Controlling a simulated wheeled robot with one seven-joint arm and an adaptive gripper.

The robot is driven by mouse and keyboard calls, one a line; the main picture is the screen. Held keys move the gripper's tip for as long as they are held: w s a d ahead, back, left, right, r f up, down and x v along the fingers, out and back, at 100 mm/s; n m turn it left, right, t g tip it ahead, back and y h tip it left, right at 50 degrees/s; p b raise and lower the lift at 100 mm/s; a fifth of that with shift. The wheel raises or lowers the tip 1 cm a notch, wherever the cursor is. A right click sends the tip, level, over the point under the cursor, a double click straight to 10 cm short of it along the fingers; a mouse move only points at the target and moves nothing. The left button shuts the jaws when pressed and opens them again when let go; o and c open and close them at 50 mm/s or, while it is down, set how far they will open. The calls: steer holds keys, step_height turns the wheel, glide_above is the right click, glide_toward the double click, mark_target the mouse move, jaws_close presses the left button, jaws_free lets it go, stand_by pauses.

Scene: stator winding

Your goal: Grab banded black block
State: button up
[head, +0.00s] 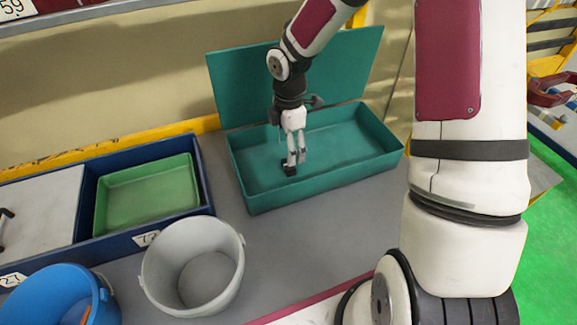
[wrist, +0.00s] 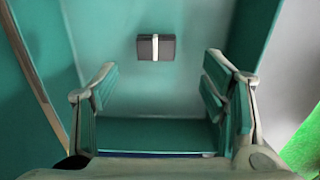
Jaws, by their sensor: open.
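The banded black block (wrist: 145,47), dark with a white band across its middle, lies on the floor of the teal box (head: 250,193). In the wrist view it sits beyond my fingertips, roughly centred between them and apart from both. My gripper (wrist: 160,78) is open and empty, with one finger on each side. In the head view my gripper (head: 295,163) points down inside the box. A small dark patch shows at its fingertips there; I cannot tell whether it is the block or a finger pad.
The box's raised lid (head: 235,85) stands behind it, and its walls surround my gripper. To the left are a green tray (head: 148,198) in a dark blue bin, a grey-white bucket (head: 192,265) and a blue bucket (head: 50,297). Bare grey tabletop lies in front of the box.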

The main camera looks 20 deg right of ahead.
mark_target(290, 171)
steer(key=shift+w+d+f, duration=0.1)
steer(key=shift+f, duration=1.6)
steer(key=shift+w+f, duration=0.1)
steer(key=shift+f, duration=1.6)
steer(key=shift+c, duration=0.3)
steer(key=c, duration=1.2)
